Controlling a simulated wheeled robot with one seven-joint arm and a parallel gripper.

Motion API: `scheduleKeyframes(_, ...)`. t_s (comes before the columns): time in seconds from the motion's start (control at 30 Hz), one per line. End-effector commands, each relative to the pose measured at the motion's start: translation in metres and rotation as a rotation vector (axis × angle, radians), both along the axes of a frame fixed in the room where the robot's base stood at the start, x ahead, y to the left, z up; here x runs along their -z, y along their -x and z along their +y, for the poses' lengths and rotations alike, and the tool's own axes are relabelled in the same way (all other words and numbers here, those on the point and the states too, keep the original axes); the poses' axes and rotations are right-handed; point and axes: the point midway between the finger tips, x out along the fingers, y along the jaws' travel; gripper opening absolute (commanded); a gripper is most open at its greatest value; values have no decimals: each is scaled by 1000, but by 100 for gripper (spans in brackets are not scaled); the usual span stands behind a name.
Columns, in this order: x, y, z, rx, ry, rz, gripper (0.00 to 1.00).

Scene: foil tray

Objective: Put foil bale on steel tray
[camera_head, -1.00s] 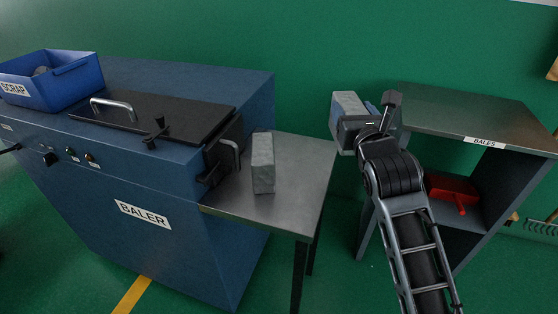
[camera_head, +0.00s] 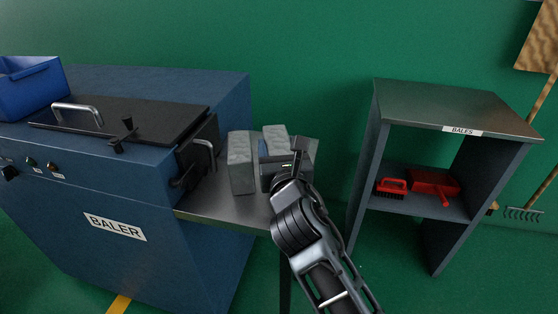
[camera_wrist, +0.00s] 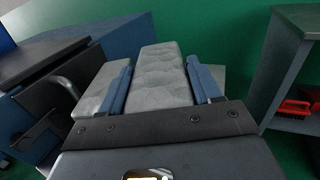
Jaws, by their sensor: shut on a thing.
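My gripper (camera_head: 279,160) is shut on a grey foil bale (camera_head: 275,134). In the wrist view this held bale (camera_wrist: 157,76) stands out between the two blue fingers. The held bale is over the steel tray (camera_head: 222,207) beside the baler; I cannot tell whether it touches the tray. A second grey bale (camera_head: 241,163) stands upright on the tray, just left of the held one. It also shows in the wrist view (camera_wrist: 98,92), left of the left finger. My gripper and arm hide much of the tray and the held bale's lower part.
The blue baler (camera_head: 150,200) with its black lid and handles (camera_head: 203,155) borders the tray on the left. A shelf unit labelled BALES (camera_head: 450,105) stands to the right, with a red brush (camera_head: 391,187) and dustpan (camera_head: 435,185) inside. Its top is bare.

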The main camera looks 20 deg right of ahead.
Motion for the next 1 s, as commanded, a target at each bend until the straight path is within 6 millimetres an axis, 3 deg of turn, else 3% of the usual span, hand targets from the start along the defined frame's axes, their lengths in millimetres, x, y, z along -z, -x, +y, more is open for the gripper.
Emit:
scheduleKeyframes(0.13,23,0,0,0,1,-1,22)
scheduleKeyframes(0.53,27,0,0,-1,0,-1,22)
scheduleKeyframes(0.57,27,0,0,-1,0,0,65)
scheduleKeyframes(0.6,27,0,0,-1,0,0,69)
scheduleKeyframes(0.67,27,0,0,-1,0,0,74)
scheduleKeyframes(1.0,24,3,1,-1,0,1,74)
